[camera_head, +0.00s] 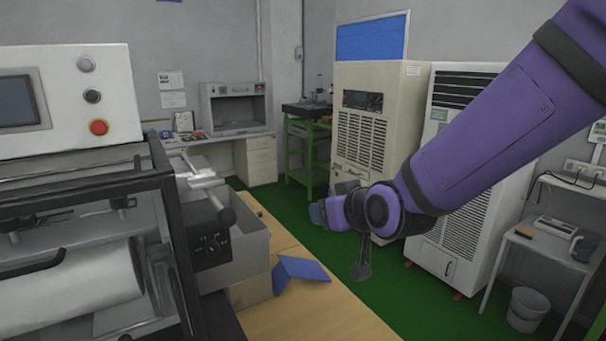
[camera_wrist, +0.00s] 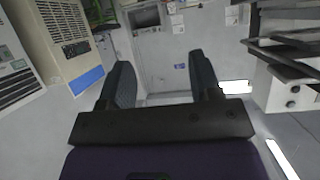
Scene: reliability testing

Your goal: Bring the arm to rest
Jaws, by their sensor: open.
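My purple arm reaches in from the upper right in the head view, with its wrist in front of the two tall cabinets and above the green floor. My gripper (camera_wrist: 163,84) shows in the wrist view with its two dark fingers spread apart. Nothing is between the fingers, which point across the room. In the head view the fingers are small and hard to make out. The wrist view sees the room upside down, with ceiling lights near the bottom.
A machine with a red button (camera_head: 99,127) stands at left. A wooden table (camera_head: 322,312) bears a blue folded piece (camera_head: 300,269). A beige cabinet (camera_head: 349,134) and a white cabinet (camera_head: 465,231) stand behind my arm. A side table (camera_head: 548,246) and bin (camera_head: 526,309) are at right.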

